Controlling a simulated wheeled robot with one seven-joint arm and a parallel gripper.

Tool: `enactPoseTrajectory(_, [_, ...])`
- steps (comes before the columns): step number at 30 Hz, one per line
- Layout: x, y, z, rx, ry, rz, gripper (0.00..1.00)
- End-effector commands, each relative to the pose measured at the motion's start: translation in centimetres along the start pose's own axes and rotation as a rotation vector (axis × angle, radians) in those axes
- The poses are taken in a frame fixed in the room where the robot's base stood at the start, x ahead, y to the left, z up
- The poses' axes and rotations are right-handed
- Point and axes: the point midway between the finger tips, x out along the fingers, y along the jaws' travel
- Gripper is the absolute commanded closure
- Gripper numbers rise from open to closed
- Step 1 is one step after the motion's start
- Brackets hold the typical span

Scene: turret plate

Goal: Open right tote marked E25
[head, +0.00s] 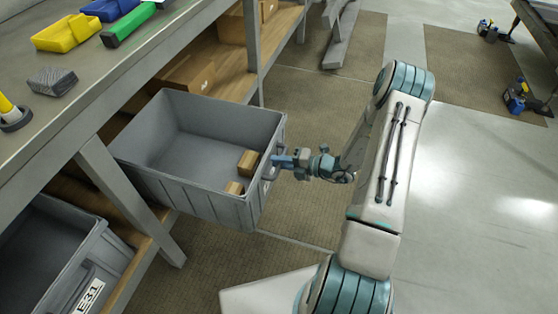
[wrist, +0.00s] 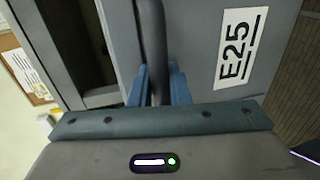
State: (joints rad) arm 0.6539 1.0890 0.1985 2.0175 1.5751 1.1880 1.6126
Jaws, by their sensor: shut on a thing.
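The grey tote marked E25 (head: 205,195) juts out from the shelf under the workbench in the head view. Two small brown boxes (head: 248,162) lie inside near its front wall. In the wrist view the tote's front face (wrist: 195,50) carries a white E25 label (wrist: 240,47). My gripper (head: 285,161) is at the tote's front, shut on the dark handle (wrist: 153,45). In the wrist view the blue fingers (wrist: 158,85) stand on both sides of the handle.
Another grey tote, marked E31 (head: 88,290), sits at the lower left. A bench leg (head: 125,195) stands between the totes.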

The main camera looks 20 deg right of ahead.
Motion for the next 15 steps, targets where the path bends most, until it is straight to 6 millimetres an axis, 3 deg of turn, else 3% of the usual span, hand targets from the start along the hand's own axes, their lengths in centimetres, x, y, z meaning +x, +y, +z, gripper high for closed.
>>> enactPoseTrajectory(1, [0.02, 0.39, 0.19, -0.006, -0.002, 0.007, 1.00])
enactPoseTrajectory(2, [0.02, 0.40, 0.19, -0.006, -0.002, 0.008, 0.76])
enactPoseTrajectory(3, [0.02, 0.39, 0.19, -0.005, -0.002, 0.007, 0.64])
enactPoseTrajectory(15, [-0.79, 0.19, 0.15, -0.002, -0.003, 0.002, 0.64])
